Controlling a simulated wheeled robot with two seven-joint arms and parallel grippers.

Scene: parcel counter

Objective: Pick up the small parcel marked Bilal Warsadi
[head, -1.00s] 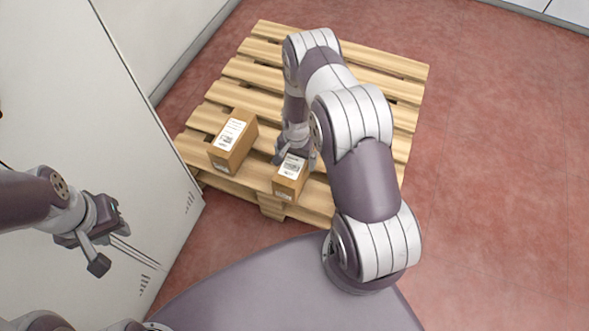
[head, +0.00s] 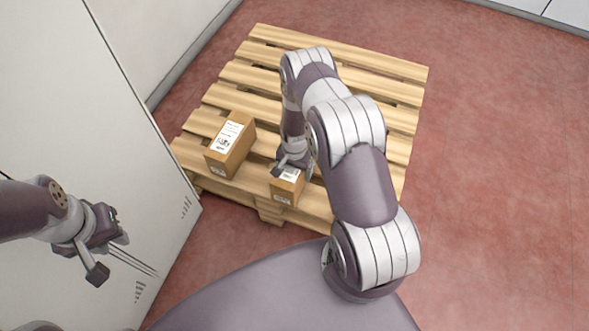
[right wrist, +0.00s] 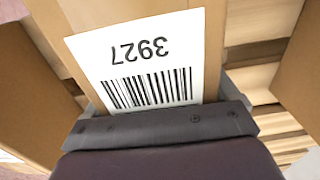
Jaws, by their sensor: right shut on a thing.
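A small brown parcel (head: 285,188) stands on the near edge of the pallet (head: 330,195). My right gripper (head: 288,170) is over its top and shut on it, hiding part of its white label. In the right wrist view the label (right wrist: 140,65) fills the middle, upside down, with the number 3927 and a barcode. No name can be read there. A larger brown parcel (head: 230,145) stands to the left on the pallet, its label too small to read. My left gripper (head: 132,258) hangs at the left, away from the parcels; its finger gap is unclear.
A tall white panel (head: 100,120) stands close on the left. Red floor (head: 500,170) lies free to the right.

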